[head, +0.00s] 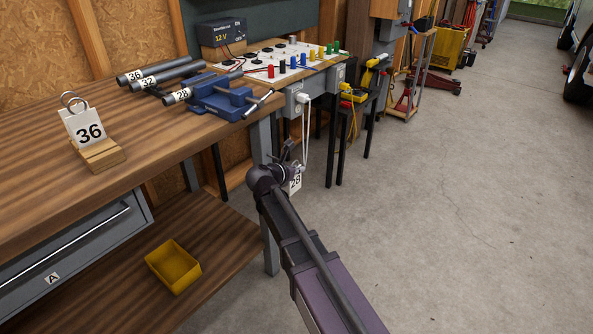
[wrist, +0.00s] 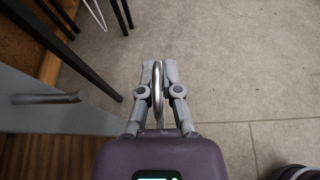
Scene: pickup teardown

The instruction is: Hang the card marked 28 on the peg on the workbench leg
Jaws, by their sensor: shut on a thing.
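The card marked 28 (head: 295,183) hangs from my gripper (head: 288,165) beside the workbench leg, off the bench's right end. In the wrist view my gripper (wrist: 157,75) is shut on the card's metal ring (wrist: 157,90), which shows nearly edge-on between the fingers. The card's face is hidden in that view. The peg (wrist: 48,98) is a short metal rod sticking out from the grey workbench leg (wrist: 70,118), to the left of my gripper. A clear gap separates peg and ring. The leg (head: 269,245) also shows in the head view, where I cannot make out the peg.
A white cable (head: 305,125) hangs from a socket box (head: 297,100) just above my gripper. Black stool legs (head: 340,150) stand behind. Another card marked 36 (head: 88,128) rests in a wooden stand on the bench (head: 60,195). Open concrete floor (head: 440,200) lies to the right.

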